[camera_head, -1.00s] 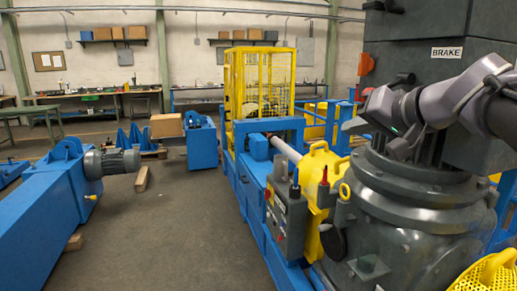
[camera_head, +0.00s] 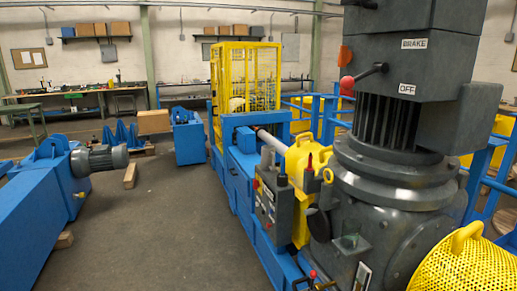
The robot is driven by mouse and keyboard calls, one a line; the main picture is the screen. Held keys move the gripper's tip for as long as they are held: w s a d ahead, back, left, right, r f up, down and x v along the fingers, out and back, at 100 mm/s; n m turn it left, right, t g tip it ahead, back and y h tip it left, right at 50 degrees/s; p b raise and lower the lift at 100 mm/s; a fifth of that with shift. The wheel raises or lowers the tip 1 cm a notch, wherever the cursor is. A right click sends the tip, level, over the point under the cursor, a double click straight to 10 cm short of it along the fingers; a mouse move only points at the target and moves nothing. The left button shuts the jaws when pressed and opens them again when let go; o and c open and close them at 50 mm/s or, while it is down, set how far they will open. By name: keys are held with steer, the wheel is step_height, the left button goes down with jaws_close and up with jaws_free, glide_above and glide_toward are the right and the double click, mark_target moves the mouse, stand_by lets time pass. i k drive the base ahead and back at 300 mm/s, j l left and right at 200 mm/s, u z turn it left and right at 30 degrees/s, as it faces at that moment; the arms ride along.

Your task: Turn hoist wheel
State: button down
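I cannot pick out a hoist wheel for certain in this view. A large grey motor and gearbox unit (camera_head: 395,200) stands at the right. Its upper housing carries the labels BRAKE (camera_head: 428,44) and OFF (camera_head: 407,90). A black lever with a red knob (camera_head: 347,86) sticks out to the left of the housing, below the BRAKE label. A yellow perforated guard (camera_head: 465,270) with a handle is at the lower right and is cut off by the frame. My gripper and arm are not in view.
A long blue machine frame (camera_head: 240,185) runs back to a yellow mesh cage (camera_head: 245,85). A grey control box (camera_head: 270,205) sits on its side. Another blue beam with a motor (camera_head: 98,160) lies at the left. The floor (camera_head: 150,225) between them is mostly clear.

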mark_target(318, 223)
steer(key=z, duration=2.8)
steer(key=u, duration=0.5)
steer(key=j+u, duration=0.1)
steer(key=u, duration=0.9)
steer(key=j+u, duration=0.1)
steer(key=u, duration=0.4)
steer(key=j+u, duration=0.1)
steer(key=u, duration=0.35)
steer(key=i+u, duration=0.3)
steer(key=i, duration=0.25)
steer(key=i+u, duration=0.3)
steer(key=i, duration=0.2)
steer(key=i+l+u, duration=0.25)
steer(key=i, duration=0.3)
